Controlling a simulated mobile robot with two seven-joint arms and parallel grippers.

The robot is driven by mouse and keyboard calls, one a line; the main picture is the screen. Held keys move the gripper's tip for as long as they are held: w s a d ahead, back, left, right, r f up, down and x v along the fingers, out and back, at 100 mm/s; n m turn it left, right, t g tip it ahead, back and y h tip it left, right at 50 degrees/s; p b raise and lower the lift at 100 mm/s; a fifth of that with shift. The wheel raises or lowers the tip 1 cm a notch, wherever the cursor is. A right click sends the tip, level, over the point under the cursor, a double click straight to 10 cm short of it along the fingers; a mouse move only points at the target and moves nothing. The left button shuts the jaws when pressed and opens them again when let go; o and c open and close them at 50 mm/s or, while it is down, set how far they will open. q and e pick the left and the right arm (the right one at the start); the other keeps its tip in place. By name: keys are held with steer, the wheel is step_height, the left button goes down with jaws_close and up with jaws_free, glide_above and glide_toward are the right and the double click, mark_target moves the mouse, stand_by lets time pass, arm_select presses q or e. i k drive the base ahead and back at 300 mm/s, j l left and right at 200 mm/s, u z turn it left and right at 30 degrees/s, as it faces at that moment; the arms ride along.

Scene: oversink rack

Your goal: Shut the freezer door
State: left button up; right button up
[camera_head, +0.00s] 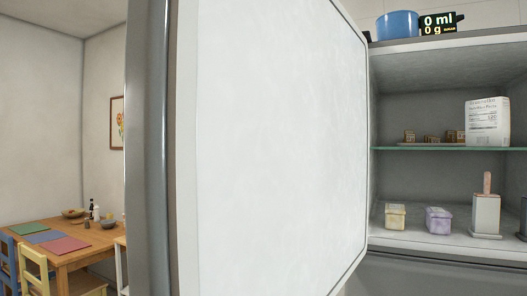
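The freezer door (275,150) stands wide open in the head view. Its white inner face fills the middle of the picture, and its grey metal edge (150,150) runs down the left. To the right, the open freezer compartment (420,170) shows its grey inner walls and a glass shelf (400,149). The door's right edge meets the compartment's left side. Neither of my grippers is in view.
On the shelf are a white package (487,122) and several small brown items. Below are a yellow tub (396,217), a purple tub (438,220) and a grey box (486,214). A blue pot (397,25) sits on top. A dining table (90,240) stands far left.

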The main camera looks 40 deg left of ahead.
mark_target(246, 128)
steer(key=k+j, duration=0.1)
steer(key=j, duration=0.3)
steer(key=k+j, duration=0.15)
steer(key=j, duration=0.25)
steer(key=k+j, duration=0.1)
steer(key=j, duration=0.3)
steer(key=k+j, duration=0.1)
steer(key=j, duration=0.3)
